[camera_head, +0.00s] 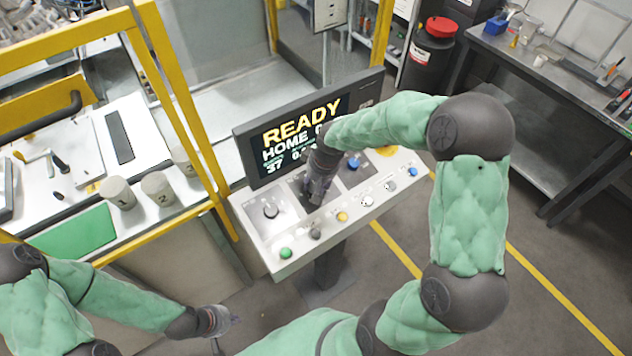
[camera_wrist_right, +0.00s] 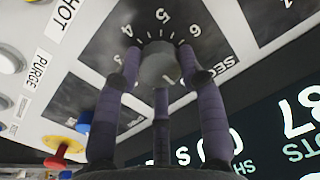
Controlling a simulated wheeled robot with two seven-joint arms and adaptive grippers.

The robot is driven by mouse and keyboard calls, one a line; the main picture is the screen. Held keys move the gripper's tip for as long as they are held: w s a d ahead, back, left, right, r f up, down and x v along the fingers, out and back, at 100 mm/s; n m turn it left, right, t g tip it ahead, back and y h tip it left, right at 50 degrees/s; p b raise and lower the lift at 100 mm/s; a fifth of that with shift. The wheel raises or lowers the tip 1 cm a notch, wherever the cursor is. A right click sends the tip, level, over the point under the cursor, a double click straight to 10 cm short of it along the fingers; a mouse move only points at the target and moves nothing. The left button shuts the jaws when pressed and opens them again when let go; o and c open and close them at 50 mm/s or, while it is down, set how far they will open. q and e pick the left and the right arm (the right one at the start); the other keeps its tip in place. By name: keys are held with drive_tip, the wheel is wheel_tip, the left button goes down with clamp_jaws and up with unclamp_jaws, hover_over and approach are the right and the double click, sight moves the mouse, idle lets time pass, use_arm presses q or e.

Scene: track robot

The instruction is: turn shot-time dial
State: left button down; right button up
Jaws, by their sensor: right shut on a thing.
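The shot-time dial (camera_wrist_right: 160,68) is a grey round knob on a dark plate with a printed scale showing 4, 5 and 6 and a partly covered SEC label. My right gripper (camera_head: 314,196) reaches down onto the middle of the control panel (camera_head: 265,237) and hides the dial in the head view. In the right wrist view its purple-grey fingers (camera_wrist_right: 162,85) are closed around the knob. My left gripper (camera_head: 222,320) hangs low at the front left, away from the panel; its finger opening is unclear.
A black screen (camera_head: 290,135) reading READY and HOME stands right behind the panel. Another dial (camera_head: 270,211), a blue knob (camera_head: 352,163) and several coloured buttons surround my right gripper. A yellow-framed machine with numbered grey cups (camera_head: 157,189) stands at left.

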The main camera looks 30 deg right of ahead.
drive_tip(key=o, duration=1.1)
drive_tip(key=shift+o, duration=0.2)
drive_tip(key=shift+r, duration=0.1)
drive_tip(key=v, duration=1.1)
drive_tip(key=shift+r, duration=0.4)
drive_tip(key=shift+s, duration=0.1)
